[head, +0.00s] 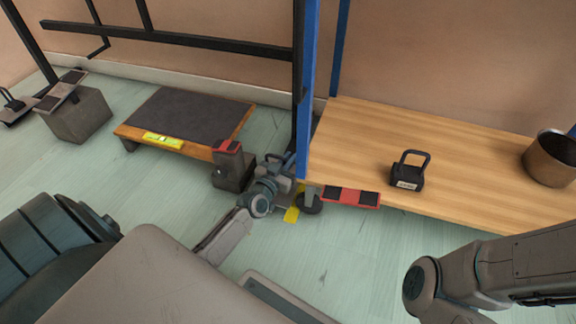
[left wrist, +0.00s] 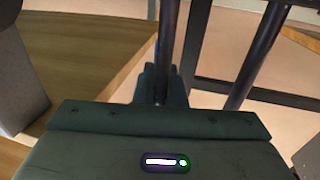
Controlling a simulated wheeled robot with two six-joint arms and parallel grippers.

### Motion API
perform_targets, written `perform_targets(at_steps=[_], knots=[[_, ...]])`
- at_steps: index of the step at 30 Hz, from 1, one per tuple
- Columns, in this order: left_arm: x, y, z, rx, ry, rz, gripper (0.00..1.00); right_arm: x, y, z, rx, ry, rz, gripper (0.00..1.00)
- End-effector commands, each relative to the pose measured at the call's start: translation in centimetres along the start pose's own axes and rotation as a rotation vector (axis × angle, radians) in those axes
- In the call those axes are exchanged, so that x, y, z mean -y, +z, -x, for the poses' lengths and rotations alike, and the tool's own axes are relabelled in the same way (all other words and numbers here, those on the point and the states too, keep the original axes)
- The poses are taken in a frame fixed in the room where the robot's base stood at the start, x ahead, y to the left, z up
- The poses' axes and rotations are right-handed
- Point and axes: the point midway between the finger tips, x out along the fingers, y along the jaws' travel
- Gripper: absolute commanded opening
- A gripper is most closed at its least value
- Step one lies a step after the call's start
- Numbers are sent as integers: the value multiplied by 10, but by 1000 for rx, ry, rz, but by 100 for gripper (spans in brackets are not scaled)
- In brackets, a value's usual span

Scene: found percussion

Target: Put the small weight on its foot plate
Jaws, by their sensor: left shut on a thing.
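My left gripper (head: 277,162) is at the foot of the blue post, beside a grey block with a red top (head: 231,165). It is shut on a dark grey thing with a handle, which appears to be the small weight (head: 288,160); the jaws and post partly hide it. In the left wrist view the jaws are mostly out of sight behind the gripper body. A red-and-black striped plate (head: 350,196) juts from the bench's front edge. I cannot tell for sure which plate is the small weight's foot plate. My right gripper is not in view.
A black handled weight (head: 407,174) and a metal pot (head: 551,158) stand on the wooden bench (head: 460,150). A low dark-topped platform (head: 185,115) is at the left. A striped plate (head: 62,91) lies tilted on a grey block (head: 80,120). The blue post (head: 309,85) stands close to my left gripper.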

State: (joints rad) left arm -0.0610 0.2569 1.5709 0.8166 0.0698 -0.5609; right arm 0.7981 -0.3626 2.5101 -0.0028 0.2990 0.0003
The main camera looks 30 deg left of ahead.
Motion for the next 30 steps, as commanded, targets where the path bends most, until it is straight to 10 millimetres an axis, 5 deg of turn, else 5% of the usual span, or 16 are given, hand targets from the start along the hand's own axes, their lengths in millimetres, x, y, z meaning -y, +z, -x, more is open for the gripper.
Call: perform_targets(at_steps=[12,13,16,26,30], knots=[[0,5,0,-4,0,-1,0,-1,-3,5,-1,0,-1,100],[0,4,0,-1,0,0,16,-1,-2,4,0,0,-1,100],[0,4,0,-1,0,0,32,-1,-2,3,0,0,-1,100],[0,0,0,-1,0,0,32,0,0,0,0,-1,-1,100],[0,0,16,2,0,-1,32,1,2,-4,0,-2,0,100]])
